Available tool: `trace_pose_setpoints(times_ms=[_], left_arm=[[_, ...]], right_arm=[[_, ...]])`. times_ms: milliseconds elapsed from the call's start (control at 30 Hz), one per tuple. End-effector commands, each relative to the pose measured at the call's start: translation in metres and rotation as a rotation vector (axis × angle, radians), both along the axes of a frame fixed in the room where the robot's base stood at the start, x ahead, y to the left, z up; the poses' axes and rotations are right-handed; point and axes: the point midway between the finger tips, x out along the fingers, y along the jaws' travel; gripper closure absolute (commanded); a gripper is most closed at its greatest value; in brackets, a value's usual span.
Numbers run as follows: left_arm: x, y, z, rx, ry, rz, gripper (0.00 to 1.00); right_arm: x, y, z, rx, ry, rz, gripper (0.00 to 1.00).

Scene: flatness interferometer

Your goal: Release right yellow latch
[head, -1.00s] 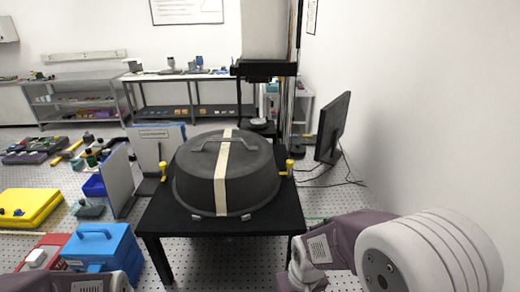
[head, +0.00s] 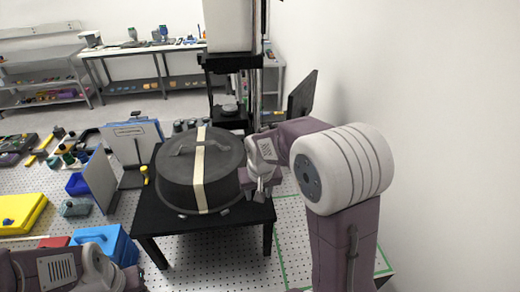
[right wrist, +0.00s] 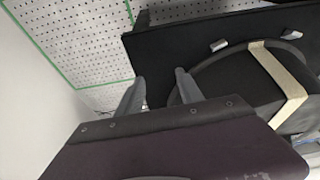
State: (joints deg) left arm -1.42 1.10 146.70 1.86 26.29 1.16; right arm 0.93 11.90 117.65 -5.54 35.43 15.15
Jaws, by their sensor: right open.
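A dark round cover (head: 225,160) with a handle and a beige strap (head: 199,170) sits on a black table (head: 160,222). The left yellow latch (head: 145,174) stands upright at the cover's left side. The right yellow latch is hidden behind my right arm and gripper in the head view, and I cannot make it out in the right wrist view. My right gripper (head: 262,190) is at the cover's right side, over the table's right edge. In the right wrist view its two grey fingers (right wrist: 160,80) are apart, with nothing seen between them. My left gripper's jaws are out of view.
A monitor (head: 301,97) stands behind my right arm near the white wall. A blue case (head: 105,240) and a white panel (head: 97,180) are left of the table. A column (head: 228,25) rises behind the cover. The perforated floor right of the table is clear.

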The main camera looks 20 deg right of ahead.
Motion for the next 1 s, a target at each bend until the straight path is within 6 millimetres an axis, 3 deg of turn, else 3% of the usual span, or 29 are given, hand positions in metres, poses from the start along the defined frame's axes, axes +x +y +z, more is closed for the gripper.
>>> trace_pose_setpoints(times_ms=[100, 300, 533, 733, 1000], left_arm=[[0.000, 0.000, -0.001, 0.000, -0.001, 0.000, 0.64], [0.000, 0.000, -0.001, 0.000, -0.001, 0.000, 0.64], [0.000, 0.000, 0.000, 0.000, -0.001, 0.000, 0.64], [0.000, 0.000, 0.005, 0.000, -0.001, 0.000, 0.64], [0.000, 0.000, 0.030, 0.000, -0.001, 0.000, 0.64]], right_arm=[[0.049, -0.014, 0.022, -0.013, -0.026, -0.113, 0.56], [0.110, -0.041, 0.060, -0.036, -0.079, -0.318, 0.56], [0.133, -0.055, 0.080, -0.047, -0.113, -0.437, 0.56], [0.136, -0.057, 0.074, -0.047, -0.111, -0.439, 0.56], [0.152, -0.070, 0.025, -0.048, -0.108, -0.437, 0.56]])
